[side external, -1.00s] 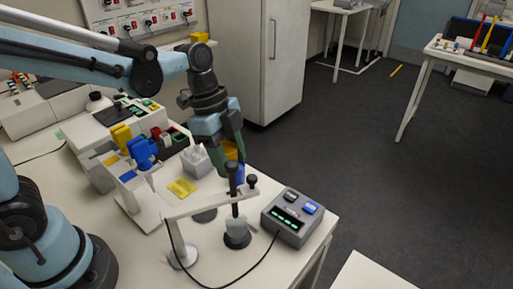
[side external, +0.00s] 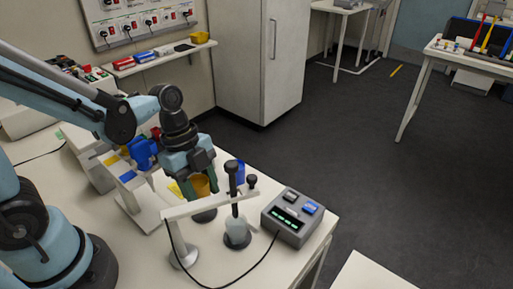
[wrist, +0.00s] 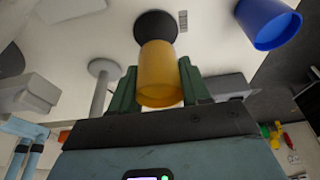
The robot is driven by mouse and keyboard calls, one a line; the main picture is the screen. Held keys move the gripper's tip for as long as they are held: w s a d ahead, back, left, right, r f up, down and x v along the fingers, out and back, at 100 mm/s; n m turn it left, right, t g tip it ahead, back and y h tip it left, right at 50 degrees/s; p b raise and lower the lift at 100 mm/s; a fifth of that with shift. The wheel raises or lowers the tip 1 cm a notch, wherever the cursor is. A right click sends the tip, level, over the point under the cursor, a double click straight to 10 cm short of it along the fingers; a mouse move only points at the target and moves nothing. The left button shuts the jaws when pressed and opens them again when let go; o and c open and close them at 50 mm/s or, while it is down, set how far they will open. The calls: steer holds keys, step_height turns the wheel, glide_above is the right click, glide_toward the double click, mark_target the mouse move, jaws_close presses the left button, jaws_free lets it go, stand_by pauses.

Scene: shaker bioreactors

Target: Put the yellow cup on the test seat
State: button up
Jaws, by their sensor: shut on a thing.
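The yellow cup (side external: 201,186) is between the fingers of my gripper (side external: 203,182), which is shut on it. The cup looks about upright. A dark round disc (side external: 204,216), which looks like the test seat, lies on the table just below the cup. In the wrist view the cup (wrist: 158,75) sits between the green fingers of my gripper (wrist: 158,84), and its far end overlaps the dark disc (wrist: 155,22). I cannot tell whether the cup touches the disc or is slightly above it.
A white-armed stand (side external: 185,210) and a black-handled post (side external: 237,235) are close in front. A grey box with buttons (side external: 292,217) is at right.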

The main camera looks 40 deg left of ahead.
steer(key=shift+f, duration=1.95)
steer(key=shift+f, duration=0.1)
steer(key=o, duration=1.1)
steer(key=shift+c, duration=0.2)
steer(key=d+v, duration=0.2)
steer(key=v, duration=1)
steer(key=shift+r, duration=0.25)
steer(key=shift+f, duration=3.4)
steer(key=shift+x, duration=2.7)
